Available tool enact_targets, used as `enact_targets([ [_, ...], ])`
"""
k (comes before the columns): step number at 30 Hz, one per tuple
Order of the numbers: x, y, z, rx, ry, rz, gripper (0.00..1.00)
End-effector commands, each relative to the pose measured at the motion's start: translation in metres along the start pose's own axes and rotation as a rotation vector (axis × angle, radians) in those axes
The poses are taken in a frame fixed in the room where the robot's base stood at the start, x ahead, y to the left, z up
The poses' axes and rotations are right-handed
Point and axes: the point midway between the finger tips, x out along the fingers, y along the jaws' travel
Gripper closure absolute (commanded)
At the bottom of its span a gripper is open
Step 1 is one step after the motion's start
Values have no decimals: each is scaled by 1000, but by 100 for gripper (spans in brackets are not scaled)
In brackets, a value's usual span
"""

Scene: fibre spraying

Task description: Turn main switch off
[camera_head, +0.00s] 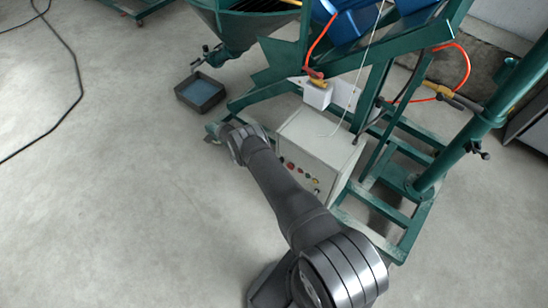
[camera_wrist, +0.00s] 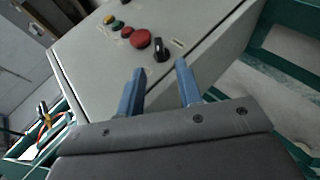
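The control box (camera_head: 322,147) is a pale grey cabinet standing in the green machine frame. In the wrist view its panel (camera_wrist: 95,60) carries a black rotary switch (camera_wrist: 162,48), a large red button (camera_wrist: 140,39), and smaller red, green and yellow buttons to the left. Which one is the main switch is not labelled legibly. My gripper (camera_wrist: 158,82) has two blue fingers, apart and empty, pointing at the panel just below the black switch. The fingers do not appear to touch it. In the head view my arm partly hides the panel, and the fingers cannot be made out.
The green frame (camera_head: 392,215) surrounds the box at the right and back. A dark square tray (camera_head: 200,92) with bluish contents lies on the floor at the upper left. An orange hose (camera_head: 468,66) hangs at the right. The floor (camera_head: 110,200) at left is clear apart from a black cable.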

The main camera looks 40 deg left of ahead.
Motion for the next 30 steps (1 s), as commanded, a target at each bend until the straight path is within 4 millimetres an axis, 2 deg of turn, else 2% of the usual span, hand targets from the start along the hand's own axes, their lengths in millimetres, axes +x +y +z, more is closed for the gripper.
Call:
enact_targets([
  [1, -14, -1, 0, 0, 2, -4, 67],
  [5, -42, -1, 0, 1, 3, -4, 67],
  [12, -65, 0, 0, 0, 1, -1, 67],
  [23, -69, 0, 0, -1, -1, 0, 67],
  [26, -68, 0, 1, -6, 5, 5, 51],
  [30, -60, 2, 9, -60, 71, 54, 51],
])
